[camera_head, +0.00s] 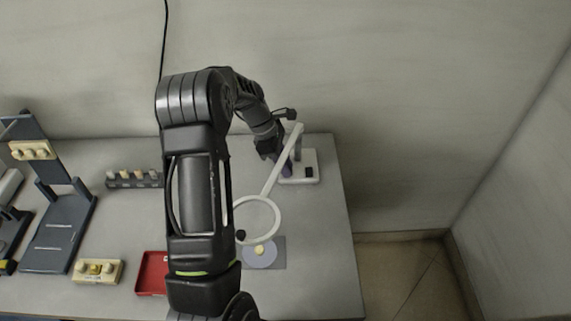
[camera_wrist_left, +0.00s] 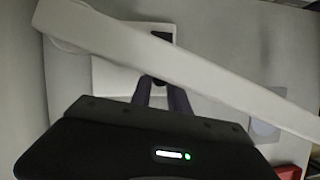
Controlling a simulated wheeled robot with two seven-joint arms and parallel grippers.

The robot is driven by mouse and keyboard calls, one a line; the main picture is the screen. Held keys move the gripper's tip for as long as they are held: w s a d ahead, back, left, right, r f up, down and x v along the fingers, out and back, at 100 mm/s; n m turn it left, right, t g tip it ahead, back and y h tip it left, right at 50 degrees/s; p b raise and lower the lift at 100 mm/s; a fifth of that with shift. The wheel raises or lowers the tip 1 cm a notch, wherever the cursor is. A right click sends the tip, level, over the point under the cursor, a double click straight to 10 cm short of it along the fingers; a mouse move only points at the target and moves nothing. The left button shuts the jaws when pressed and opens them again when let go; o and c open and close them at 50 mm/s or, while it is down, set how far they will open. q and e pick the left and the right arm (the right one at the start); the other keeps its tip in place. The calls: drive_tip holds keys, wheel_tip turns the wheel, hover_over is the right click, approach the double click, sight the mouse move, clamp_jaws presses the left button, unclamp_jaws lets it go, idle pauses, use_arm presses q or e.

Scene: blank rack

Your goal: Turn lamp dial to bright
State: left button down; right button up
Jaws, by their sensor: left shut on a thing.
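The white lamp has a ring-shaped head (camera_head: 257,220), a long slanted arm (camera_head: 283,163) and a flat base (camera_head: 315,160) at the back right of the table. In the left wrist view the lamp arm (camera_wrist_left: 190,65) crosses above the white base (camera_wrist_left: 108,78). My left gripper (camera_head: 285,169) reaches down to the left part of the base, and its dark fingers (camera_wrist_left: 164,92) are shut on the lamp dial. The dial is mostly hidden between the fingers, so its setting cannot be read. A black patch (camera_head: 309,172) shows on the base. My right gripper is out of view.
A grey mat (camera_head: 279,262) with a round disc lies under the lamp ring. A red tray (camera_head: 151,273), a block with knobs (camera_head: 98,271), a dark rack (camera_head: 134,180) and a dark stand (camera_head: 62,230) are to the left. The table's right edge is clear.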

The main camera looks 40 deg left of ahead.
use_arm(q)
drive_tip(key=c, duration=1.3)
unclamp_jaws()
drive_tip(key=shift+o, duration=0.2)
drive_tip(key=b+v, duration=0.1)
drive_tip(key=v, duration=0.6)
drive_tip(key=shift+a+r, duration=0.15)
drive_tip(key=shift+r, duration=0.2)
